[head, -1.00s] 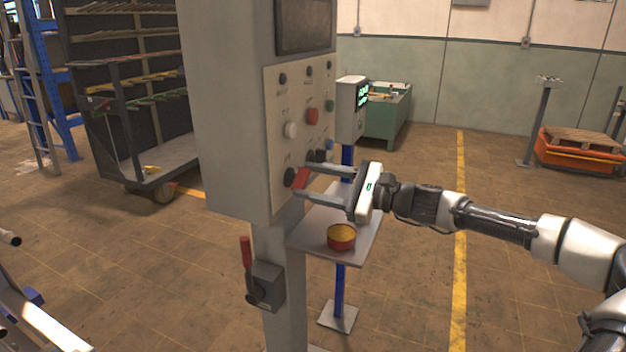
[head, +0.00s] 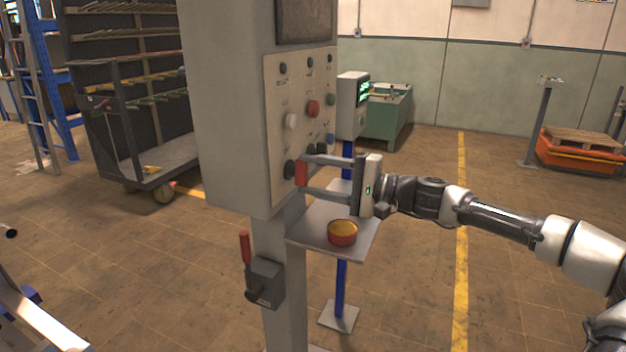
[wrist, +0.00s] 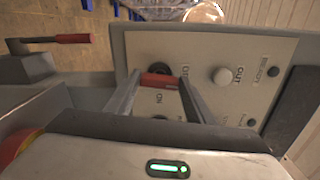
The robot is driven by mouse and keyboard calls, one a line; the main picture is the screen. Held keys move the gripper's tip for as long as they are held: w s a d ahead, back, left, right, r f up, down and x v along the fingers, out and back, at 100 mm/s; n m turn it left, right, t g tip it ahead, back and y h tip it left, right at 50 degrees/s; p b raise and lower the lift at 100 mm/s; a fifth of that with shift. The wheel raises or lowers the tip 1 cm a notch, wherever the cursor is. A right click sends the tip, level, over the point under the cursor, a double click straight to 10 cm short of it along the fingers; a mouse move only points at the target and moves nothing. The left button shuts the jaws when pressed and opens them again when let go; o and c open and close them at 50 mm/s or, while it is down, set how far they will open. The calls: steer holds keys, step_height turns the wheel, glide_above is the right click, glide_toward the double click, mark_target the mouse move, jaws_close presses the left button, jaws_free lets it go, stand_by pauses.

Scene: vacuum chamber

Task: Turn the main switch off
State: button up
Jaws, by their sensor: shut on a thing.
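The main switch, a red handle (head: 301,173) on a dark round base, is at the lower left of the panel face (head: 279,130). It stands about upright in the head view. My gripper (head: 303,174) is shut on it, one finger above and one below in that view. In the wrist view the red handle (wrist: 160,80) lies between the two fingertips (wrist: 157,84), beside an "ON" label; a second label is partly hidden by a finger.
White (head: 291,121) and red (head: 313,108) buttons sit above the handle. A lever box (head: 265,283) with a red grip is on the post.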

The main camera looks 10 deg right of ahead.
steer(key=shift+f+n, duration=0.15)
steer(key=shift+n, duration=0.55)
steer(key=shift+b, duration=0.3)
steer(key=o, duration=1.1)
steer(key=shift+c, duration=0.2)
steer(key=shift+d, duration=0.15)
steer(key=p+v, duration=0.2)
steer(key=v, duration=1.5)
steer(key=shift+s, duration=0.1)
